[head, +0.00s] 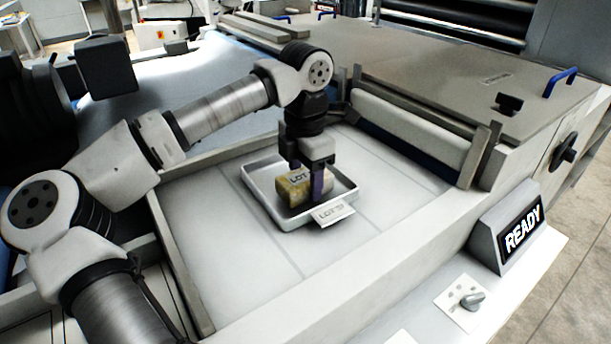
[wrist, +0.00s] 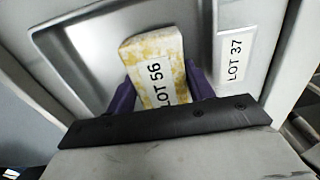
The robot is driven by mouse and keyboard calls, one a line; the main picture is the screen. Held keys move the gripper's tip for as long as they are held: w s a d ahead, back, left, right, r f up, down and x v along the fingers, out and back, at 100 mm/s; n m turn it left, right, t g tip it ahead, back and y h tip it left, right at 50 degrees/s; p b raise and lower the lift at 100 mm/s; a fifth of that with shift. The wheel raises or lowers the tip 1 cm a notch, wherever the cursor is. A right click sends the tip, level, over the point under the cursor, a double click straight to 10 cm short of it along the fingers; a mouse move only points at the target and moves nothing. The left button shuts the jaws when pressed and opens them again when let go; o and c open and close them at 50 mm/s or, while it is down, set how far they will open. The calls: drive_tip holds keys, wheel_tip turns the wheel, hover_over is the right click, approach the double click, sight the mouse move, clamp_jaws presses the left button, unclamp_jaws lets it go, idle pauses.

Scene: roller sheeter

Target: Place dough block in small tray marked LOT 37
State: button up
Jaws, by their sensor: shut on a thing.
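The dough block (head: 292,187) is yellowish and mottled, with a white label that reads LOT 56 in the wrist view (wrist: 150,52). My gripper (head: 306,182) is shut on it, with purple fingers on either side of the block, also seen in the wrist view (wrist: 160,90). The small metal tray (head: 259,184) lies under the block and gripper.
The tray sits on a pale, flat bed (head: 215,240) with raised side rails. A roller (head: 410,128) lies along the back right. A READY sign (head: 522,230) and a small knob (head: 472,299) stand at the front right. The bed is clear left of and in front of the tray.

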sight(306, 175)
drive_tip(key=shift+f, duration=0.3)
drive_tip(key=shift+f+b, duration=0.25)
drive_tip(key=shift+b, duration=0.05)
drive_tip(key=o, duration=1.1)
drive_tip(key=shift+r, duration=0.1)
wheel_tip(306, 175, up, 12)
drive_tip(key=shift+r+b, duration=0.2)
drive_tip(key=shift+b, duration=0.45)
